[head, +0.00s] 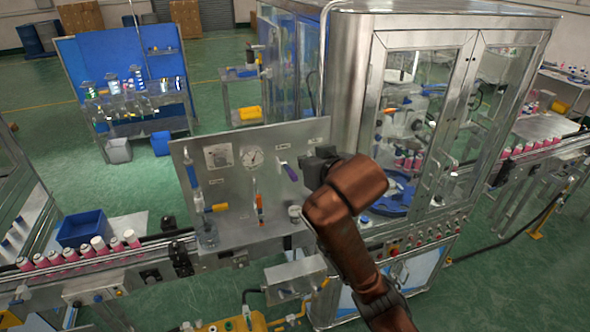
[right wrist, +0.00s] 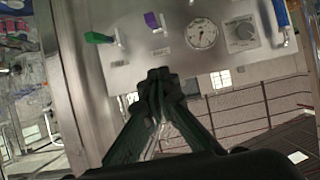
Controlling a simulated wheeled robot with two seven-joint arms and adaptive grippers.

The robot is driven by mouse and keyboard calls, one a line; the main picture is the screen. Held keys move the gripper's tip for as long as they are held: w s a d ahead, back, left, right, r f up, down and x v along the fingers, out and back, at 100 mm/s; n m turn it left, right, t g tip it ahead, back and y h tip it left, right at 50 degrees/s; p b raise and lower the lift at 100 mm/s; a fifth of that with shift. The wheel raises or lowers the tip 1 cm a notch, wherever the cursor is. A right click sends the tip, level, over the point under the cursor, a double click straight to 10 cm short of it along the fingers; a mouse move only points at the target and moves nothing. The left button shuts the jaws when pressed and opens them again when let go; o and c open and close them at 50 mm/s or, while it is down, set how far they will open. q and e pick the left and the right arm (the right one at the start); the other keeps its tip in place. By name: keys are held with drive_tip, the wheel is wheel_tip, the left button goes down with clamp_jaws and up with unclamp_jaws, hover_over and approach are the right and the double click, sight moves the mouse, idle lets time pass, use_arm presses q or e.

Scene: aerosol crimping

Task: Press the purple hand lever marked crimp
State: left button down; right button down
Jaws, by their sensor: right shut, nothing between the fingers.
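The purple lever (head: 283,162) is on the upright steel panel (head: 225,180), right of the round gauge (head: 252,156). It also shows in the right wrist view (right wrist: 152,20), just beyond my fingertips with a visible gap in the picture. My right gripper (head: 318,166) is in front of the right end of the panel, to the right of the purple lever. In the right wrist view my right gripper (right wrist: 158,77) is shut with nothing between its fingers. The small labels are too blurred to read. My left gripper is not in view.
A green lever (right wrist: 98,38) sits beside the purple one in the right wrist view. A blue and clear upright device (head: 193,180) stands at the panel's left. A glass-doored steel cabinet (head: 345,80) rises behind my right arm. Pink-bodied cans (head: 70,255) line the left conveyor.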

drive_tip(key=p, duration=0.4)
hover_over(295, 176)
wheel_tip(295, 176, down, 4)
drive_tip(key=shift+r, duration=0.1)
wheel_tip(295, 176, down, 3)
drive_tip(key=shift+w+a+f+p, duration=0.1)
drive_tip(key=shift+w+p, duration=0.05)
drive_tip(key=shift+p, duration=0.3)
drive_tip(key=shift+s+f, duration=0.2)
drive_tip(key=shift+f, duration=0.5)
